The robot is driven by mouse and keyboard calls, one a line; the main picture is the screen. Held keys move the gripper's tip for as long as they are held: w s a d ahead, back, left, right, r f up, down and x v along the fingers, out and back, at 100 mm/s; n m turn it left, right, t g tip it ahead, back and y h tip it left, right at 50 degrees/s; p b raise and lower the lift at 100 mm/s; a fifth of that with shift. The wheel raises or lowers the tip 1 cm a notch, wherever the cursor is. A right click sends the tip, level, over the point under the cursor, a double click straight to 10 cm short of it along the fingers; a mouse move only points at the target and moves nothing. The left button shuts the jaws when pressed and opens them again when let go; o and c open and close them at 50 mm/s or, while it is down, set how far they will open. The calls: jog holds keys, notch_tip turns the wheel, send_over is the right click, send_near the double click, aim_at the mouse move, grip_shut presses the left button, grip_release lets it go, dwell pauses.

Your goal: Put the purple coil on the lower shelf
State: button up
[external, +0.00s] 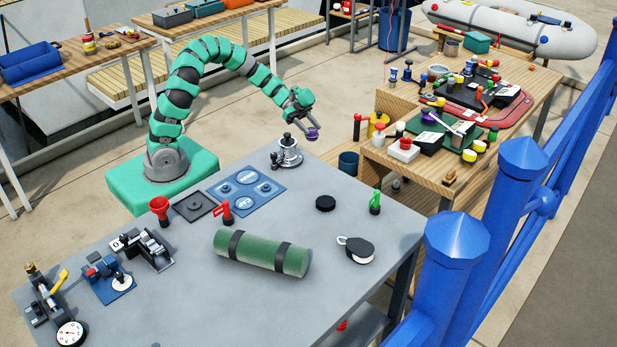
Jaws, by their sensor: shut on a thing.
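The purple coil (313,134) is small in this view and sits at the end of my green and black arm. My gripper (309,124) is shut on it and holds it in the air, above and just right of the chromed winch at the back edge of the grey table (180,285). The fingertips are too small to see clearly. A lower shelf (352,326) shows partly beneath the grey table's right end, with a small red thing on it. Most of that shelf is hidden by the tabletop.
The winch (288,152) stands close below my gripper. A green roll (262,253), a black disc (325,203), a pulley block (357,249) and a green bottle (375,202) lie or stand on the table. A wooden bench (400,165) is crowded at right. Blue railing (455,265) borders the right.

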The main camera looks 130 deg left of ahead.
notch_tip(320, 180, down, 3)
jog(key=shift+a+r, duration=0.1)
jog(key=shift+r, duration=0.05)
jog(key=w+a, duration=0.2)
jog(key=a, duration=0.2)
jog(key=w+a+f+b, duration=0.1)
jog(key=w+a, duration=0.1)
jog(key=a, duration=0.2)
jog(key=w+a+b, duration=0.1)
jog(key=w+a, duration=0.2)
jog(key=a, duration=0.1)
jog(key=shift+f, duration=0.3)
jog(key=shift+w+a, duration=0.5)
jog(key=shift+a, duration=0.3)
jog(key=shift+f+b, duration=0.6)
jog(key=shift+f, duration=1.1)
jog(key=shift+f, duration=0.1)
jog(key=o, duration=1)
jog(key=shift+o, duration=0.2)
jog(key=shift+r, duration=0.2)
